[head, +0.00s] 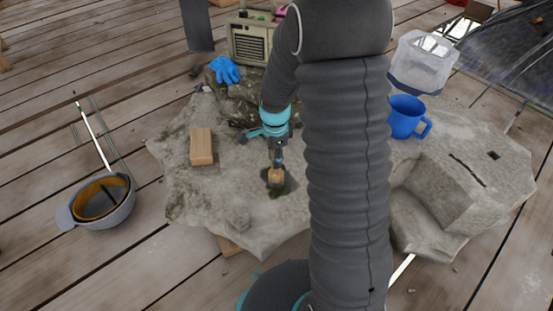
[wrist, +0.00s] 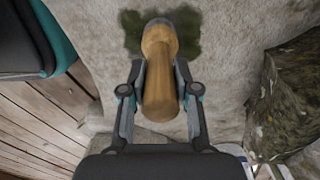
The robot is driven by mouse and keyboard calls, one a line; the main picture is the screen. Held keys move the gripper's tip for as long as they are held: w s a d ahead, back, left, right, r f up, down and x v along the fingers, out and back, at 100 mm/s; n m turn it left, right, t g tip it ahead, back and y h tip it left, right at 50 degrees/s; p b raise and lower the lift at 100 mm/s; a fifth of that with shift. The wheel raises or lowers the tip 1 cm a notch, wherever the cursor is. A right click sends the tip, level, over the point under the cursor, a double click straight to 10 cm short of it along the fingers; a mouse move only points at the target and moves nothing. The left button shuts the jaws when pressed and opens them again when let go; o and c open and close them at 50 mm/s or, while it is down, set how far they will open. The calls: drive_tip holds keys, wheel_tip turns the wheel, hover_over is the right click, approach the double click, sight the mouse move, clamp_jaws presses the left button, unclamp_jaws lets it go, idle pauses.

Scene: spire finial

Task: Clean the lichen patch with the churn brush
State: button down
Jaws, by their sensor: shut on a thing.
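The churn brush (wrist: 160,75), with a rounded wooden body, is between the fingers of my gripper (wrist: 160,88), which is shut on it. In the head view the brush (head: 276,175) points down from my gripper (head: 277,150) to the stone. The lichen patch (wrist: 188,32) is a dark green blotch on the pale stone. In the head view the lichen patch (head: 289,184) shows around the brush's lower end. The brush end is over the patch; its bristles are hidden, and I cannot tell whether they touch the stone.
The pale stone (head: 215,190) lies on wooden planks. A wooden block (head: 201,147) is left of my gripper, a blue glove (head: 224,70) behind it. A blue mug (head: 405,118) and clear tub (head: 423,64) stand right.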

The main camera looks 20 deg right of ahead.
drive_tip(key=shift+w, duration=0.1)
drive_tip(key=shift+w+a+p, duration=0.2)
drive_tip(key=shift+w+p, duration=0.15)
drive_tip(key=shift+w, duration=1.15)
drive_tip(key=w, duration=0.3)
drive_tip(key=shift+a+r+p, duration=0.15)
drive_tip(key=shift+p, duration=0.2)
drive_tip(key=shift+w+d, duration=0.2)
drive_tip(key=shift+d, duration=0.7)
drive_tip(key=shift+s, duration=0.15)
